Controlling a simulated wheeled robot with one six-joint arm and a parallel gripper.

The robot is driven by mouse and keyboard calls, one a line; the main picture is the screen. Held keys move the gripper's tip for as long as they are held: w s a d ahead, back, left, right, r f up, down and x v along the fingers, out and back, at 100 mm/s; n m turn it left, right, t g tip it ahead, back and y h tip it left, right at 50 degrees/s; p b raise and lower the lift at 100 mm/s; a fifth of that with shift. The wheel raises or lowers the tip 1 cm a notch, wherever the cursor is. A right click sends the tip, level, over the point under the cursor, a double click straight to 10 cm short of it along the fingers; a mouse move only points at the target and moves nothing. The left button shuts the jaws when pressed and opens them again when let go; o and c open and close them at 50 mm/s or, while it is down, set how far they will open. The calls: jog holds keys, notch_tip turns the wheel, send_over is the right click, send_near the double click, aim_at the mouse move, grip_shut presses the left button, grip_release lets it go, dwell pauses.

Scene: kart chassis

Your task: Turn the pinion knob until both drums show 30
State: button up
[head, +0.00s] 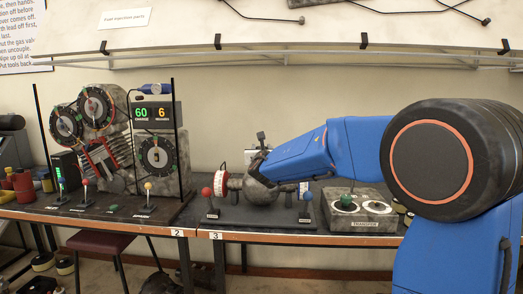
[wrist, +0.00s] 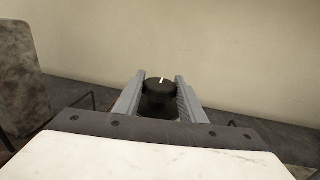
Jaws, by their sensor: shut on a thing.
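The pinion knob (wrist: 160,83) is black and round with a white mark on top, seen in the wrist view. My gripper (wrist: 160,77) has its two grey fingers on either side of it and is shut on it. In the head view my blue arm reaches over a rounded dark housing (head: 260,196) on bench 3 and hides the knob. A red-and-white drum (head: 221,184) shows at the housing's left; its number is too small to read. The right drum cannot be made out clearly.
A box labelled transfer (head: 359,213) with a green knob (head: 346,200) is farther right. A gauge panel (head: 155,155) stands at the left.

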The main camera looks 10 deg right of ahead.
jog(key=shift+a+m+h, duration=0.1)
jog(key=shift+m+h, duration=0.4)
jog(key=shift+h, duration=0.3)
jog(key=m+g+h, duration=0.1)
jog(key=m+h, duration=0.1)
jog(key=h, duration=0.1)
jog(key=m+g+h, duration=0.2)
jog(key=h, duration=0.1)
jog(key=shift+f+m+g+h, duration=0.1)
jog(key=shift+m+g+h, duration=0.2)
jog(key=shift+m, duration=0.1)
jog(key=m+g+h, duration=0.5)
jog(key=g, duration=0.2)
jog(key=shift+m+h, duration=0.3)
jog(key=shift+m, duration=0.1)
jog(key=shift+g, duration=0.4)
jog(key=o, duration=1.1)
jog(key=shift+c, duration=0.2)
jog(key=v, duration=1.7)
